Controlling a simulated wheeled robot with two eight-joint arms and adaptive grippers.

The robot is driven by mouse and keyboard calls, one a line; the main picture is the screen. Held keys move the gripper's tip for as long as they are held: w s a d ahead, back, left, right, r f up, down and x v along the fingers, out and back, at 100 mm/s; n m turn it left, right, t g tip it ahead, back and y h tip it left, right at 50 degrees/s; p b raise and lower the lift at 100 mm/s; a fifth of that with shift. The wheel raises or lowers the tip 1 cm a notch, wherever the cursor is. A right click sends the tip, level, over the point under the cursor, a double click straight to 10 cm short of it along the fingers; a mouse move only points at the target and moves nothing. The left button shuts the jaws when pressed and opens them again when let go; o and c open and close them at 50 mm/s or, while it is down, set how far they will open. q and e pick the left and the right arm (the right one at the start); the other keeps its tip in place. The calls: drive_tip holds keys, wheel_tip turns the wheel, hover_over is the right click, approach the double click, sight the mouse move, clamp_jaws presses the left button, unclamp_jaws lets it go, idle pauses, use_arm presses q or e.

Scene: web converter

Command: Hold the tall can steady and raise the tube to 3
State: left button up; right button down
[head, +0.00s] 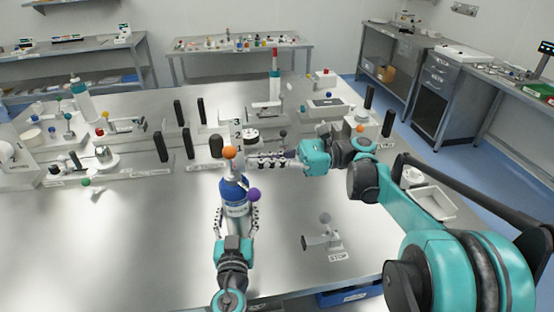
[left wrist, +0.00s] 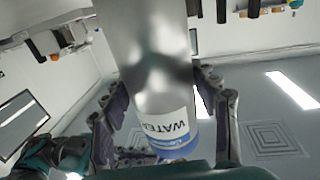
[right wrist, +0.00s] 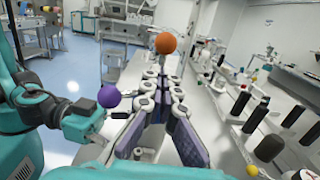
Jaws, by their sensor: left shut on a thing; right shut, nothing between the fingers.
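The tall can (head: 237,196) is blue and silver and stands upright at the table's middle front. My left gripper (head: 237,212) is shut around it from the near side. In the left wrist view the can (left wrist: 165,100) fills the space between the fingers, with a WATER label. An orange ball (head: 229,153) shows at the top of the can and a purple ball (head: 254,195) at its right side. My right gripper (head: 252,161) is shut and empty, its tips close to the orange ball (right wrist: 165,43); contact cannot be told. The tube cannot be told apart clearly. A scale with 3 (head: 237,122) shows behind.
A STOP lever (head: 325,235) stands on the table at front right. Black posts (head: 160,146) and a round black-and-white dial (head: 251,136) stand behind the can. The front left of the table (head: 120,240) is clear.

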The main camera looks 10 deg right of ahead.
drive_tip(key=shift+a, duration=1.5)
drive_tip(key=shift+r, duration=0.1)
wheel_tip(320, 180, up, 10)
drive_tip(key=shift+r, duration=0.25)
drive_tip(key=d, duration=1)
drive_tip(key=shift+f, duration=0.2)
